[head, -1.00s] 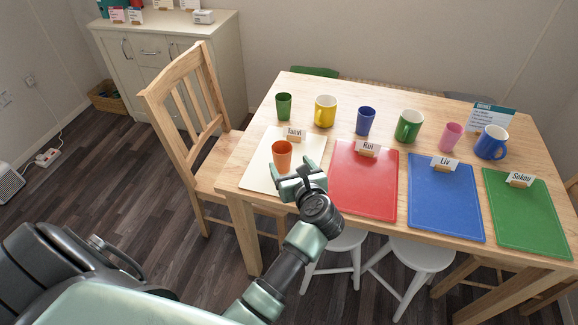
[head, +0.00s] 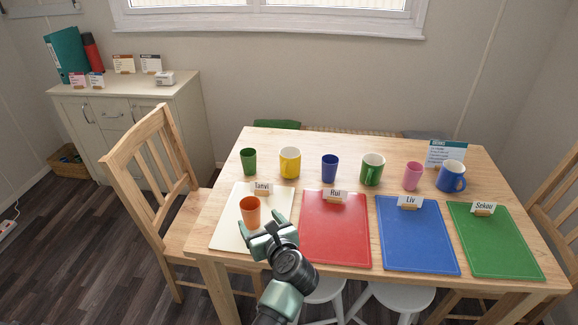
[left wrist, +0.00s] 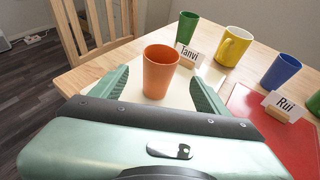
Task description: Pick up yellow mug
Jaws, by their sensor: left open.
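The yellow mug (head: 290,162) stands upright at the back of the table, between a green cup (head: 248,161) and a blue cup (head: 330,168). My left gripper (head: 260,226) is open at the near edge of the white mat. An orange cup (head: 250,211) stands upright on that mat, just ahead of the fingers. In the left wrist view the orange cup (left wrist: 161,71) shows between the open fingers (left wrist: 163,88); I cannot tell whether they touch it. My right gripper is not in view.
Tanvi's name card (head: 262,189) stands on the white mat (head: 228,226), between the orange cup and the yellow mug. Rui's card (head: 335,195) is on the red mat (head: 340,240). A green mug (head: 372,169) and other cups continue rightward. A wooden chair (head: 150,175) is at left.

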